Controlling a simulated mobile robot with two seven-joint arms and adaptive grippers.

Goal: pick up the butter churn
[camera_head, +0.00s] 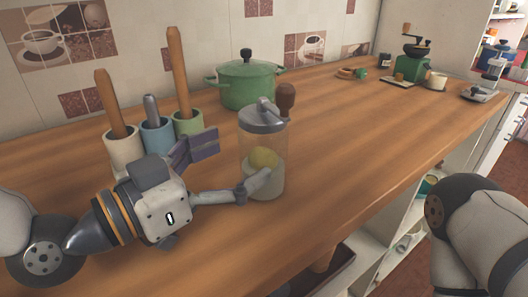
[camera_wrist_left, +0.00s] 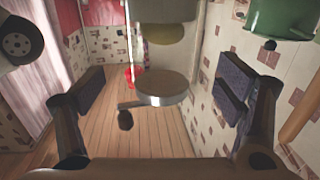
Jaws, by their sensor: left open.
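The butter churn (camera_head: 264,155) is a clear jar with a grey lid, a crank with a brown wooden knob, and something yellow inside. It stands upright on the wooden counter (camera_head: 330,172). My left gripper (camera_head: 238,160) is open just left of the jar. One finger overlaps the jar's lower front in the head view; I cannot tell if it touches. The other finger is left of the jar. In the left wrist view, the churn's lid (camera_wrist_left: 163,88) shows inverted between the spread fingers (camera_wrist_left: 160,95). My right gripper is out of view; only the right arm shows.
A green pot (camera_head: 247,85) stands behind the churn. White (camera_head: 124,152), blue (camera_head: 158,138) and green (camera_head: 187,124) cups with upright handles stand behind my left gripper. A green coffee grinder (camera_head: 411,68) is at the far right. The counter's middle is clear.

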